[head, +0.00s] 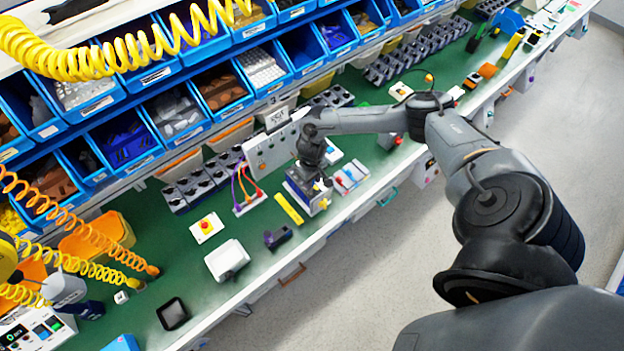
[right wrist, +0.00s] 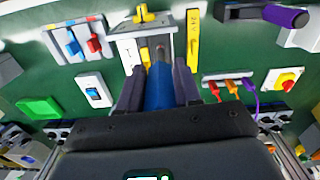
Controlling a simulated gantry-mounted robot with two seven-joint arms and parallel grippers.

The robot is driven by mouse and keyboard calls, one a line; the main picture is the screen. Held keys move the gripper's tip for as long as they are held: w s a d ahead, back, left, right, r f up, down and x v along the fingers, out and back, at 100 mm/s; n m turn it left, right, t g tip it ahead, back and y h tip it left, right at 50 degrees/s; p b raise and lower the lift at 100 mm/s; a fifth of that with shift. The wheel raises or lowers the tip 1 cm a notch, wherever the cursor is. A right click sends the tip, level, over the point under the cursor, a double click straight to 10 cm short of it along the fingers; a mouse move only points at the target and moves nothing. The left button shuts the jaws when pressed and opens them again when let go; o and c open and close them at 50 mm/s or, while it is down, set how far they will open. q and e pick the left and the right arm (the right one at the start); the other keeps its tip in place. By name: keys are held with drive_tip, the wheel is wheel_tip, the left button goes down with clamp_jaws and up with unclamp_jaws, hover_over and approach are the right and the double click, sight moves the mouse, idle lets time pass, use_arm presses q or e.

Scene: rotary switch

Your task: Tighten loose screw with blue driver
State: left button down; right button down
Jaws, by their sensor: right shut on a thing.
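My right gripper (head: 318,182) reaches down over the workbench at a grey switch box (head: 301,195). In the right wrist view the right gripper (right wrist: 158,85) is shut on the blue driver (right wrist: 158,92), with a dark finger on each side of its handle. The driver points toward the open grey switch box (right wrist: 126,33), which has a yellow knob (right wrist: 144,14) at its far side. Yellow parts show beside the driver's tip. I cannot tell whether the tip touches the screw; the screw itself is not clear. My left gripper is not in view.
A yellow strip tool (right wrist: 193,40) lies right of the box. A panel with blue and red switches (right wrist: 80,40) is to the left. A socket block with orange and purple plugs (right wrist: 230,82) is nearby. Blue parts bins (head: 180,112) line the back of the green bench (head: 262,215).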

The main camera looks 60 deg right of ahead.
drive_tip(key=n, duration=0.5)
drive_tip(key=shift+d+n+b, duration=0.2)
drive_tip(key=shift+n+b, duration=0.1)
drive_tip(key=shift+n, duration=0.1)
drive_tip(key=n+b, duration=0.1)
drive_tip(key=n, duration=0.2)
drive_tip(key=shift+d+n, duration=0.1)
drive_tip(key=shift+n, duration=0.3)
drive_tip(key=n+b, duration=0.1)
drive_tip(key=n, duration=0.3)
drive_tip(key=shift+w+d, duration=0.1)
drive_tip(key=n+b, duration=0.1)
drive_tip(key=n, duration=0.3)
drive_tip(key=shift+w+f+b, duration=0.1)
drive_tip(key=shift+f+b, duration=0.05)
drive_tip(key=shift+b, duration=0.25)
drive_tip(key=n+b, duration=0.1)
drive_tip(key=n, duration=0.3)
drive_tip(key=shift+w+d, duration=0.1)
drive_tip(key=n+b, duration=0.2)
drive_tip(key=n, duration=0.2)
drive_tip(key=shift+w+b, duration=0.15)
drive_tip(key=shift+b, duration=0.15)
drive_tip(key=n+b, duration=0.1)
drive_tip(key=n, duration=0.2)
drive_tip(key=shift+w+n, duration=0.1)
drive_tip(key=shift+n, duration=0.3)
drive_tip(key=shift+r, duration=0.2)
